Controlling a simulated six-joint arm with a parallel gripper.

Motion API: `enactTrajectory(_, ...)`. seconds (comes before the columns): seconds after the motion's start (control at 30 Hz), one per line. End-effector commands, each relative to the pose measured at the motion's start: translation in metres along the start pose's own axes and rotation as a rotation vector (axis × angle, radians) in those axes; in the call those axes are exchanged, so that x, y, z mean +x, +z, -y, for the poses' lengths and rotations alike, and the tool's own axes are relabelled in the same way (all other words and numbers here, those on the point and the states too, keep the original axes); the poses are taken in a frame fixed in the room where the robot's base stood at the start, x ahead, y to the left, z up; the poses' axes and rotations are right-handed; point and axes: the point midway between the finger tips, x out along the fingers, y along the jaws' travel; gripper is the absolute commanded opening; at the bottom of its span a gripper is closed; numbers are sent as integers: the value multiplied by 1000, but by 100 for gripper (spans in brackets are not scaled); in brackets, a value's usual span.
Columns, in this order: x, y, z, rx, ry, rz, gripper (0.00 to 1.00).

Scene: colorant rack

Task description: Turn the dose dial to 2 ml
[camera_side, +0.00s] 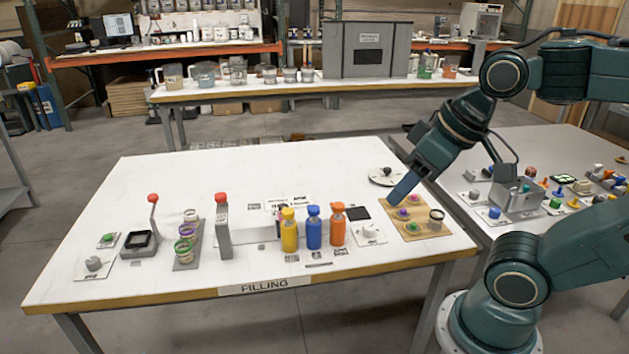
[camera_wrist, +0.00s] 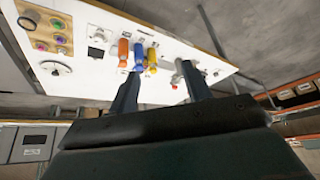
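A round white dial (camera_side: 386,178) with a dark central knob lies flat on the white table near its far right edge; it looks like the dose dial. It also shows at the left of the wrist view (camera_wrist: 55,69), with marks around its rim that are too small to read. A second knob on a square white plate (camera_side: 370,234) sits nearer the front, beside a dark panel. My gripper (camera_side: 396,196) hangs above the table just right of the round dial, tilted down to the left. In the wrist view my gripper (camera_wrist: 159,70) has its two fingers apart with nothing between them.
A wooden board (camera_side: 414,231) with coloured knobs and a jar is close by. Yellow (camera_side: 289,232), blue (camera_side: 313,230) and orange (camera_side: 337,227) bottles stand left of it. A red-topped lever (camera_side: 222,225) stands farther left. The table's back middle is clear.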

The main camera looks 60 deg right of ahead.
Motion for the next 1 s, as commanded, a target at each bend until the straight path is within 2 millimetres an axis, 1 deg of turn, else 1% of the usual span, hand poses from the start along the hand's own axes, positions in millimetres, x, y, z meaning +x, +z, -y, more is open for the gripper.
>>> enactTrajectory(0.17,7,-15,-8,120,22,35,52)
enactTrajectory(0.27,15,-27,-16,224,41,61,52)
enactTrajectory(0.47,35,-52,-39,467,90,116,52)
enactTrajectory(0.7,66,-76,-74,762,155,174,52)
enactTrajectory(0.87,90,-87,-101,959,203,209,52)
enactTrajectory(1.0,113,-92,-127,1132,248,238,52)
